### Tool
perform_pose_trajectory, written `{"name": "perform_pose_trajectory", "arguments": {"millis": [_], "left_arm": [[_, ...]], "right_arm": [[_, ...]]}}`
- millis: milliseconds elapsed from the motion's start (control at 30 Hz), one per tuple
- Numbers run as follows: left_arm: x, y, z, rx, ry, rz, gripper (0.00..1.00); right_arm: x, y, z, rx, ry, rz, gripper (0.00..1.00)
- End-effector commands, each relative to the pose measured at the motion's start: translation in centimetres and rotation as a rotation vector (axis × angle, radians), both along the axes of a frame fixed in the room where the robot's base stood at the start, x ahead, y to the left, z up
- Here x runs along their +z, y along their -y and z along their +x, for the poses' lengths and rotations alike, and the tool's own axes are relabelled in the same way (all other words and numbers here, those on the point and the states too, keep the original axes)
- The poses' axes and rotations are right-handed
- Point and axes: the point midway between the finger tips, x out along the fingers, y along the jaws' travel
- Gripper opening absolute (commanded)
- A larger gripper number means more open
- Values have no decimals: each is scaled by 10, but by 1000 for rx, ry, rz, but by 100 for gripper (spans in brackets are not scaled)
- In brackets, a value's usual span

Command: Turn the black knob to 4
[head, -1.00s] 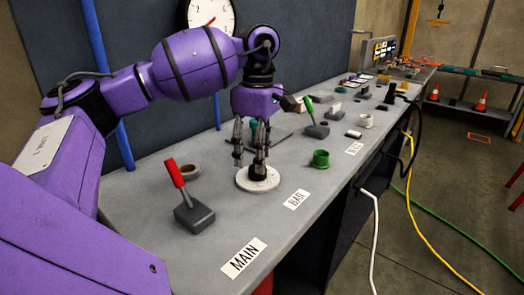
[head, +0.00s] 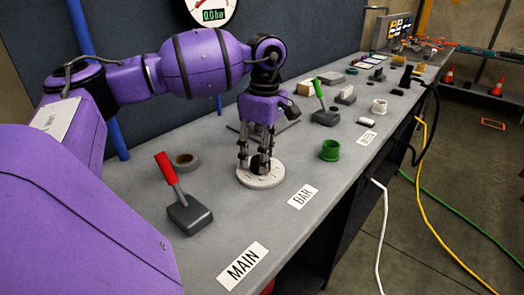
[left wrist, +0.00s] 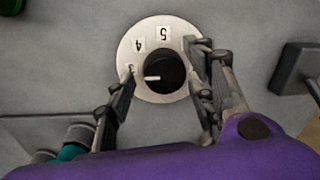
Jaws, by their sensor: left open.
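The black knob (head: 260,165) stands on a round white dial plate (head: 272,181) on the bench, beside the BAR label. In the left wrist view the knob (left wrist: 172,72) carries a white pointer line aimed left in the picture. My left gripper (head: 254,158) is open and points down over the dial. In the left wrist view its fingers (left wrist: 160,62) lie on either side of the knob, apart from it. My right gripper is not in view.
A red-handled lever (head: 189,213) on a grey base stands nearer, by the MAIN label (head: 243,265). A brown ring (head: 186,160) lies behind it.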

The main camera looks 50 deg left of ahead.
Motion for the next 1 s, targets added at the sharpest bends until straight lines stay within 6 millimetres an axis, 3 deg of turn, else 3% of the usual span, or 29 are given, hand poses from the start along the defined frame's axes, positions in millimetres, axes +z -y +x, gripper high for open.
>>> {"name": "perform_pose_trajectory", "arguments": {"millis": [367, 700, 1000], "left_arm": [[-8, 0, 0, -1, 1, -1, 50], [-7, 0, 0, 0, 3, -1, 8], [-6, 0, 1, 43, 5, -1, 7]], "right_arm": [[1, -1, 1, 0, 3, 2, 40], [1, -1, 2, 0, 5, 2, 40], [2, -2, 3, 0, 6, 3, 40]]}}
